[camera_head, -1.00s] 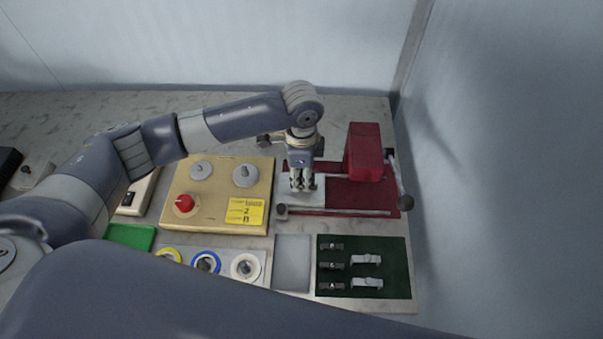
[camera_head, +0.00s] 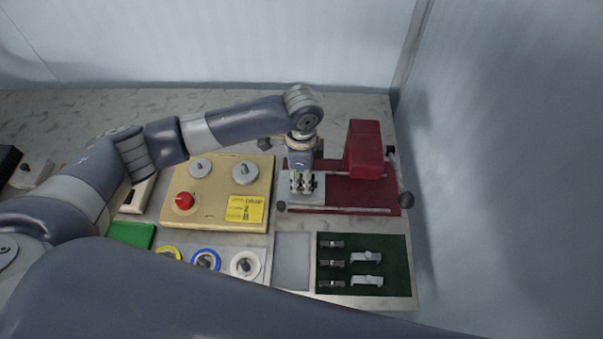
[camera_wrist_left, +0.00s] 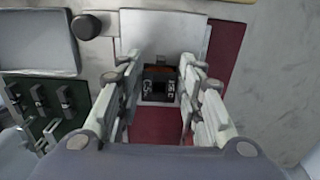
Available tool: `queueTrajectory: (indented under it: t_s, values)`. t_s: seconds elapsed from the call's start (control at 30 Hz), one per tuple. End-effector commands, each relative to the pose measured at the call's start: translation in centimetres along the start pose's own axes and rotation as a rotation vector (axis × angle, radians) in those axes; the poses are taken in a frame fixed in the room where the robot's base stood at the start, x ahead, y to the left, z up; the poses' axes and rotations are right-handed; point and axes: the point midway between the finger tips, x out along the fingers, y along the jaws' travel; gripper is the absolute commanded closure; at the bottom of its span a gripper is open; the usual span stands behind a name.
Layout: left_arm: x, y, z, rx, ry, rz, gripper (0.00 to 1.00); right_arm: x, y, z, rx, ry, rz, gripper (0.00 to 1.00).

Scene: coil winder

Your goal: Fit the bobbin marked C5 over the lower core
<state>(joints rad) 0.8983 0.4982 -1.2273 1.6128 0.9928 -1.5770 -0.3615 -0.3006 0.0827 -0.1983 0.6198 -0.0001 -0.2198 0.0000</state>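A small dark bobbin (camera_wrist_left: 158,88) with white lettering, C5 on its left part, shows between my left fingers in the left wrist view. It has an orange-brown edge and a dark opening. My left gripper (camera_wrist_left: 160,80) is around it with fingers apart, and a narrow gap shows on each side. In the head view, my left gripper (camera_head: 304,184) is low over the pale plate of the red fixture (camera_head: 345,191) and hides the bobbin. I cannot make out the lower core or how far the bobbin sits on it. My right gripper is not in view.
A red block (camera_head: 365,150) stands close right of my left gripper. A beige box (camera_head: 220,190) with a red knob is to the left. A green tray (camera_head: 390,282) with several small parts and a row of spools (camera_head: 245,264) lie nearer. An empty grey tray (camera_head: 292,260) lies between them.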

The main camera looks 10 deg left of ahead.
Motion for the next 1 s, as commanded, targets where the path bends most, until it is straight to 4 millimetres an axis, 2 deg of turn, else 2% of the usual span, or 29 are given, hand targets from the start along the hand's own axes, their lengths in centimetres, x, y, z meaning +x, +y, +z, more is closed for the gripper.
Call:
queueTrajectory:
  t_s: [0.07, 0.47, 0.57, 0.8, 1.0]
  values:
    - [0.0, 0.0, 0.0, 0.0, 0.0, 0.0, 0.46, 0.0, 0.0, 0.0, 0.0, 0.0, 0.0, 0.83]
    - [-0.6, -0.1, 0.0, 0.001, 0.001, -0.002, 0.46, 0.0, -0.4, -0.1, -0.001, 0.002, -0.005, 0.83]
    - [-1.9, -0.1, 0.0, 0.001, 0.001, -0.004, 0.46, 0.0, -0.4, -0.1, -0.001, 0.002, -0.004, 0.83]
    - [-7.0, -0.1, -0.1, 0.002, 0.003, -0.005, 0.46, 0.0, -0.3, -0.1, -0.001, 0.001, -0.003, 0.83]
    - [-10.5, -0.1, -0.1, 0.001, 0.001, -0.003, 0.46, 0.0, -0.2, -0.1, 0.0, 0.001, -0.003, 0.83]
